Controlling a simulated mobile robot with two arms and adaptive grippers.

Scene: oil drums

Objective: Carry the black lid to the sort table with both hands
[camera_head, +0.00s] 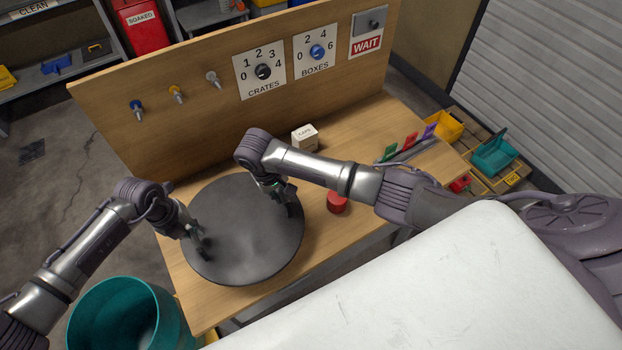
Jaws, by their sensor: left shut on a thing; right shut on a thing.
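The black lid (247,245) is a large dark round disc. It is over the left part of the wooden sort table (361,131), and I cannot tell whether it touches the top. My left gripper (206,246) is shut on the lid near its left side. My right gripper (289,203) is shut on the lid near its upper right side. The fingertips are small and dark against the lid, so the exact grip points are hard to see.
A red cylinder (337,202) stands just right of the lid. A small white box (304,137) sits behind it. An upright board (222,95) with pegs and dials closes the table's back. A teal bin (127,318) stands at the lower left. Yellow (443,126) and teal (493,156) trays lie right.

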